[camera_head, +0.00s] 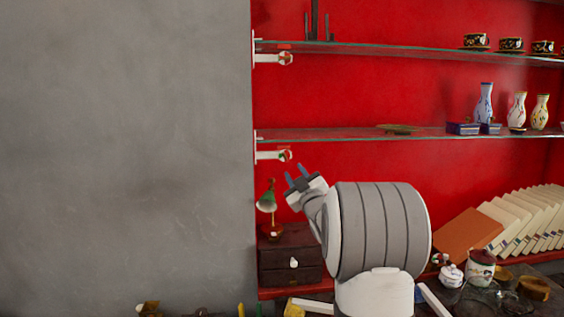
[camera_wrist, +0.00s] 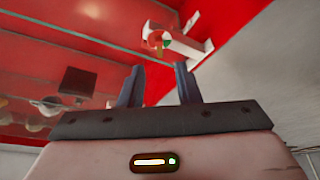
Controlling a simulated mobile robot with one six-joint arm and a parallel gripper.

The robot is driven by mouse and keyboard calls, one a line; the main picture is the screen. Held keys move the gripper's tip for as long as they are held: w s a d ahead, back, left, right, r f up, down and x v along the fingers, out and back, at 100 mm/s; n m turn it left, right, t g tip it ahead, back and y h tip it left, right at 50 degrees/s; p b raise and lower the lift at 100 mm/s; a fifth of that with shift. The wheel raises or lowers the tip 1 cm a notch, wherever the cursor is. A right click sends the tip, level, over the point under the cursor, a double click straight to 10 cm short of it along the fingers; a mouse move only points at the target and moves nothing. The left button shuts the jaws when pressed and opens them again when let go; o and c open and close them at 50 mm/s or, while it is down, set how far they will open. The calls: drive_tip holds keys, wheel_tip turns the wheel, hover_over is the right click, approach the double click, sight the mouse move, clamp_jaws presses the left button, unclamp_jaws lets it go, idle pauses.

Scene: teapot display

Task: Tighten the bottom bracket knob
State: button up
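The bottom bracket (camera_head: 268,156) is white and fixed to the left edge of the red wall, under the lower glass shelf (camera_head: 350,133). Its round knob (camera_head: 286,155), with red and green marks, is at the bracket's right end. In the wrist view the knob (camera_wrist: 157,40) shows ahead of the fingers, and the bracket (camera_wrist: 190,45) to its right. My gripper (camera_head: 296,171) is just below and slightly right of the knob, apart from it, pointing up. In the wrist view my gripper (camera_wrist: 159,68) is open, with nothing between its two dark fingers.
A top bracket (camera_head: 268,58) with a similar knob supports the upper glass shelf (camera_head: 380,48). A green lamp (camera_head: 267,203) stands on a dark drawer box (camera_head: 290,255) below my gripper. Vases (camera_head: 484,105) and cups stand on the shelves at right. The grey wall at left is bare.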

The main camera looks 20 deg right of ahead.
sight(285, 158)
drive_tip(key=p+x, duration=0.3)
drive_tip(key=x, duration=0.4)
drive_tip(key=shift+w+a+r, duration=0.1)
drive_tip(key=shift+w+r, duration=0.05)
drive_tip(key=shift+w, duration=0.15)
drive_tip(key=shift+c, duration=0.2)
